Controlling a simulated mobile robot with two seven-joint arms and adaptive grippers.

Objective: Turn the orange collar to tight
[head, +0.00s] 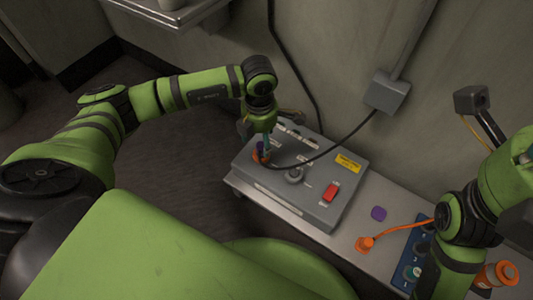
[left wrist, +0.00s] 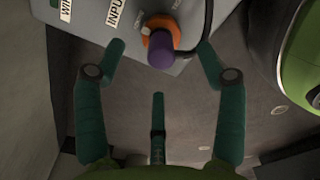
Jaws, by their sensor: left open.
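The orange collar (head: 257,158) sits at the left end of the grey panel box (head: 322,214), partly hidden by my left gripper (head: 264,146). In the left wrist view, the orange collar (left wrist: 159,27) is a ring around the base of a purple plug (left wrist: 160,50), with a dark cable beside it. My left gripper (left wrist: 161,47) is open there, one teal finger on each side of the collar and plug, with gaps and touching neither. My right arm is at the right edge of the head view; whether its fingers are open cannot be told.
The box carries a round knob (head: 294,174), a red switch (head: 331,191) and a yellow label (head: 347,163). A wall stands behind.

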